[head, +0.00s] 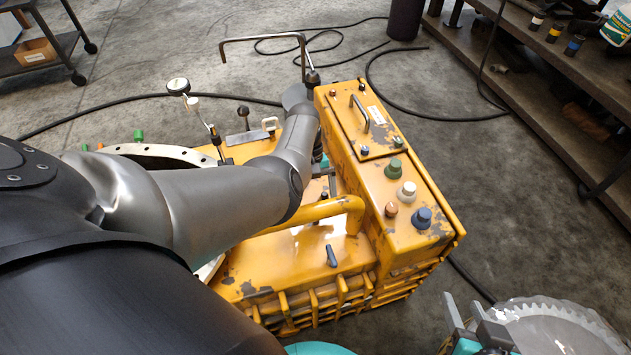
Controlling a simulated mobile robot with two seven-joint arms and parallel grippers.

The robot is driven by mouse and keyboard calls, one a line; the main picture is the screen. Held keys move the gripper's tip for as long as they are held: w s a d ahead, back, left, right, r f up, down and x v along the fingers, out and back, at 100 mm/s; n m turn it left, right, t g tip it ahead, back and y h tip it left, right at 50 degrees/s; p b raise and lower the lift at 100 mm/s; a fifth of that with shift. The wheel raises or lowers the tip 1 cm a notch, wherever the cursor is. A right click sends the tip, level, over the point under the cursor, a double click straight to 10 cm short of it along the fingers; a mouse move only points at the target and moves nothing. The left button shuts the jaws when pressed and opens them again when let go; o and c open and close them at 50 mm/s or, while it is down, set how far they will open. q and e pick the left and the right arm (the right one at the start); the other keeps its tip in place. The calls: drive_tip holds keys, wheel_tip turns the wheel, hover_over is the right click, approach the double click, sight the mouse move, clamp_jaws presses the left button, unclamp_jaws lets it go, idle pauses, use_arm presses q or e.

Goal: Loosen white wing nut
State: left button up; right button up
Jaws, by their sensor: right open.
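A small white wing-shaped piece (270,124) stands by a metal plate on the yellow transmission housing (290,270); I cannot tell for sure that it is the white wing nut. A white round-topped knob (406,191) stands upright on the yellow box at the housing's right side. My left arm covers much of the housing; its gripper is hidden behind my forearm, apart from perhaps a bit of teal. My right gripper (463,312) is at the bottom right, open, in front of the housing and apart from both white pieces.
Green, orange and blue knobs (422,217) surround the white one. A yellow pipe (325,210) and a bent metal rod (262,38) rise from the housing area. A toothed metal disc (550,318) lies beside my right gripper. Cables cross the floor; a shelf (545,75) stands right.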

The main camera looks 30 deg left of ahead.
use_arm(q)
drive_tip(key=shift+s+d+f, duration=0.1)
drive_tip(key=shift+d+f, duration=0.05)
drive_tip(key=shift+f, duration=0.3)
use_arm(e)
drive_tip(key=shift+w+a+r+t+y, duration=0.1)
drive_tip(key=shift+w+a+t+y, duration=0.15)
drive_tip(key=shift+a+t+y, duration=0.2)
use_arm(q)
drive_tip(key=c, duration=1.4)
use_arm(e)
drive_tip(key=shift+h, duration=0.25)
